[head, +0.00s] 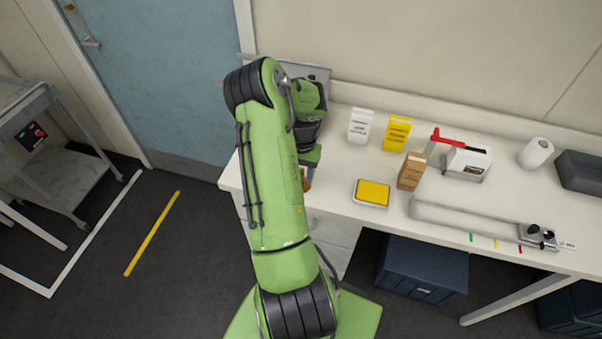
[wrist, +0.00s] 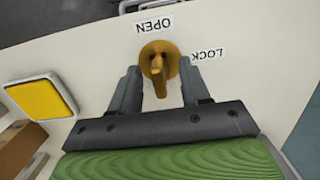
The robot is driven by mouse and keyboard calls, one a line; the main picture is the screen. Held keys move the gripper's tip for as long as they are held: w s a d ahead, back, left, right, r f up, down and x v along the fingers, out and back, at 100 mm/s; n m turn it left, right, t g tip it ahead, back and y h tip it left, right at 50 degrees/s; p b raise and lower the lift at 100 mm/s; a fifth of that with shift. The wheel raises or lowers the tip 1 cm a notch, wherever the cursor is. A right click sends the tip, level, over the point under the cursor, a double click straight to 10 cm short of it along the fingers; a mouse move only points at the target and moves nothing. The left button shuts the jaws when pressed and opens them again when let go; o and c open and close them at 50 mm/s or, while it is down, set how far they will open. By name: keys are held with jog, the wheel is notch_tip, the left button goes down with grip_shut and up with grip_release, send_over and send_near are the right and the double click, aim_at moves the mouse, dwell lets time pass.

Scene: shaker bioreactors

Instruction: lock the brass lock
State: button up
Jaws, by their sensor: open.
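The brass lock (wrist: 158,58) shows in the wrist view, a round brass body with a raised lever on it. The lever points down in the picture, toward my gripper's palm. A label reading OPEN (wrist: 154,26) sits above the lock and a label reading LOCK (wrist: 208,54) sits to its right; both look upside down. My gripper (wrist: 158,82) is open, with one finger on each side of the lever and a gap visible on both sides. In the head view my arm hides most of the lock.
A yellow pad in a white tray (head: 371,193) lies right of my arm. A brown box (head: 411,171), a white box (head: 360,126) and a yellow box (head: 397,133) stand nearby on the white bench. A metal frame (head: 465,220) lies farther right. Dark blue bins stand below.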

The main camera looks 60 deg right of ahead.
jog(key=shift+c, duration=0.3)
grip_shut()
jog(key=shift+a+f, duration=0.1)
jog(key=shift+f, duration=0.2)
jog(key=shift+b, duration=0.3)
